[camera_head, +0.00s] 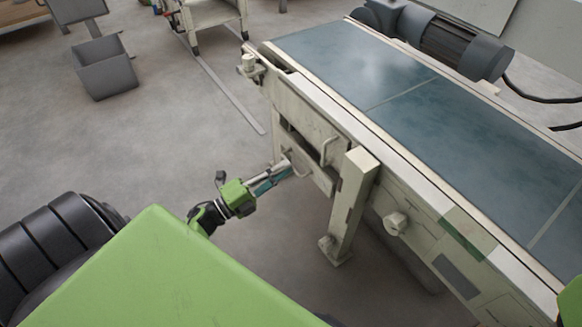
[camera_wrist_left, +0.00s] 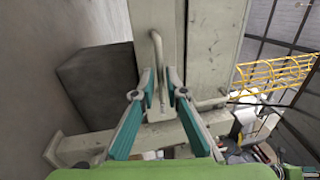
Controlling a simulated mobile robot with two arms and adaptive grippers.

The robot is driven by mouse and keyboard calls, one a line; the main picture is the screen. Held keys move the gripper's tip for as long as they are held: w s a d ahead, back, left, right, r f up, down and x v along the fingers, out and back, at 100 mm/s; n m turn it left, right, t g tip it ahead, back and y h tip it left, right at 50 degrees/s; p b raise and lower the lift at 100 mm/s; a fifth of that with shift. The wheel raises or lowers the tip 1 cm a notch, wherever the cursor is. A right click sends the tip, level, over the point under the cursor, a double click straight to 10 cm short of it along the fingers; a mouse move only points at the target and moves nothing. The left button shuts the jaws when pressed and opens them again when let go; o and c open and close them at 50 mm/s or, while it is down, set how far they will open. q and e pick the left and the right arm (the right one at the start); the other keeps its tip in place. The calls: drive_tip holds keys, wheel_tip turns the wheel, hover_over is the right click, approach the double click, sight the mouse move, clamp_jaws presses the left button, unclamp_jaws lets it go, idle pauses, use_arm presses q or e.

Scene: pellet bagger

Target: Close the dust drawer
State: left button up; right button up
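The pale drawer front (camera_head: 317,177) sits low in the side of the conveyor frame, with a bar handle near its left end. My left gripper (camera_head: 287,169) reaches in from the left and is at this handle. In the left wrist view, the handle (camera_wrist_left: 156,48) runs between the two teal-padded fingers of my left gripper (camera_wrist_left: 160,74). The fingers stand apart, with a gap around the bar; contact is not clear. A dark gap shows above the drawer front, but how far the drawer stands out is hard to tell. My right gripper is out of view.
The conveyor with its blue-green belt (camera_head: 340,60) rises above the drawer. A support leg (camera_head: 352,205) stands to the right of the drawer. A second handle (camera_head: 326,148) sits close by on the frame. A grey bin (camera_head: 104,70) stands far left; the floor between is clear.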

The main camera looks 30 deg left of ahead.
sight(301, 160)
use_arm(q)
drive_tip(key=shift+x, duration=1.45)
clamp_jaws()
drive_tip(key=shift+f+b+x, duration=0.15)
drive_tip(key=shift+b+x, duration=0.1)
drive_tip(key=shift+x, duration=0.65)
drive_tip(key=shift+f+b+x, duration=0.2)
drive_tip(key=shift+x, duration=0.65)
unclamp_jaws()
drive_tip(key=shift+w, duration=0.1)
drive_tip(key=v, duration=1.2)
